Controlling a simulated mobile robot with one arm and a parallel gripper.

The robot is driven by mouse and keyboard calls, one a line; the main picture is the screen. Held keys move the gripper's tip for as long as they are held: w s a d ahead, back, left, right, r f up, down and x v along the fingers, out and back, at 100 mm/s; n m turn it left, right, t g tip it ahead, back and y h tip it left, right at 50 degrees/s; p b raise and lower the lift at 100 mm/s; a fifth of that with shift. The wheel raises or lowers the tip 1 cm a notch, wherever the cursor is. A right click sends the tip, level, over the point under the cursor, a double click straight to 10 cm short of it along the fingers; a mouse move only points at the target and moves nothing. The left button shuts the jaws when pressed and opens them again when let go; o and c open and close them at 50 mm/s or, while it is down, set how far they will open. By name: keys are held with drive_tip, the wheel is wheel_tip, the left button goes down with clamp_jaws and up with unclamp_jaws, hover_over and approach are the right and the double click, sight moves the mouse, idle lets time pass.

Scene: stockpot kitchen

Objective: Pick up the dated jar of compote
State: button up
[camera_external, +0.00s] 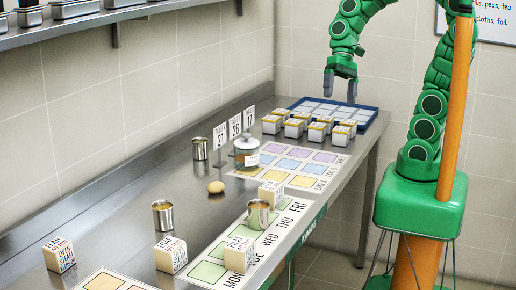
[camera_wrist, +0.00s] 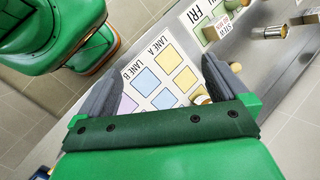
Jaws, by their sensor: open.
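The label's writing is too small to read. My gripper (camera_external: 340,88) is open and empty, high above the far end of the counter, to the right of the jar and well apart from it. In the wrist view my gripper (camera_wrist: 165,68) has its fingers wide apart over the lane mat (camera_wrist: 136,88). A small whitish round thing there, partly hidden by my gripper, may be the jar.
Several white boxes (camera_external: 317,132) stand before a blue-rimmed tray (camera_external: 358,109) on the right. Nearer are tins (camera_external: 163,217), labelled blocks (camera_external: 171,254), a round tan item (camera_external: 216,187) and a weekday mat (camera_external: 207,270). A shelf (camera_external: 72,22) hangs upper left.

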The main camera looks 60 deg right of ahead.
drive_tip(key=w+a+m+t+y, duration=0.1)
drive_tip(key=w+m+t+y, duration=0.55)
drive_tip(key=w+m, duration=1.45)
drive_tip(key=n, duration=0.4)
approach(237, 160)
drive_tip(key=shift+s+d+r+t, duration=0.35)
drive_tip(key=shift+s+d+r, duration=0.3)
drive_tip(key=shift+d, duration=0.2)
drive_tip(key=shift+a+f, duration=0.15)
drive_tip(key=shift+f, duration=0.4)
drive_tip(key=shift+x, duration=3.75)
drive_tip(key=shift+w, duration=0.1)
drive_tip(key=shift+c, duration=0.2)
drive_tip(key=c, duration=1.6)
